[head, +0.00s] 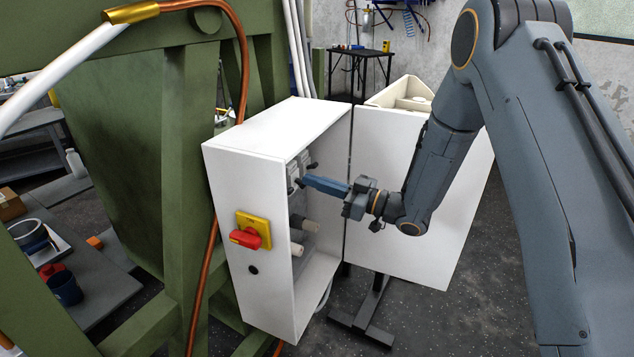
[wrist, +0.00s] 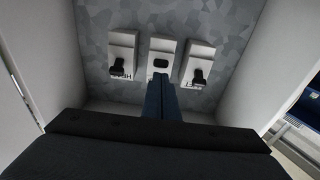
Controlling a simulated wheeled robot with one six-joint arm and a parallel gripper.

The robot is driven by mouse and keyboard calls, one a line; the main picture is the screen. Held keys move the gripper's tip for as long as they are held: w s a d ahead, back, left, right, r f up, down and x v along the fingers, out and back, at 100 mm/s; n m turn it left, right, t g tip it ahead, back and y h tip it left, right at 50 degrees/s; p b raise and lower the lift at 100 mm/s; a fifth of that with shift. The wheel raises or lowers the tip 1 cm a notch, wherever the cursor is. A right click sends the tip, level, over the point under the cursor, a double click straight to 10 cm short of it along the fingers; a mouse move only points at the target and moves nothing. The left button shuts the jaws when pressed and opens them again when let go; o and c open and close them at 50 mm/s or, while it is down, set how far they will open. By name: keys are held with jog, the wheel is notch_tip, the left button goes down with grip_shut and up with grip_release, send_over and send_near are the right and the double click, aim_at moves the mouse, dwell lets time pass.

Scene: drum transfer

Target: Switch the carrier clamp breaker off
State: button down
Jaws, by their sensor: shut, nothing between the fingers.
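Three breakers sit in a row on the grey back panel (wrist: 145,40) of the open white cabinet (head: 270,135). In the wrist view the left breaker (wrist: 122,45) and the right breaker (wrist: 201,56) each show a black lever. The middle breaker (wrist: 162,47) shows a dark oval, and my fingers hide its lower part. My gripper (head: 302,182) is shut and empty, with its blue fingertips inside the cabinet at the middle breaker; it also shows in the wrist view (wrist: 161,84). I cannot tell whether they touch.
The cabinet's side bears a red rotary switch (head: 246,238) on a yellow plate. Its open door (head: 420,200) stands to the right, behind my arm. Cylindrical parts (head: 308,225) stick out lower in the cabinet. A green steel frame (head: 200,150) and copper pipe stand left.

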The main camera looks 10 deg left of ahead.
jog(key=s+d+f+b, duration=0.1)
jog(key=d+f, duration=0.3)
jog(key=d, duration=0.4)
jog(key=shift+s, duration=0.75)
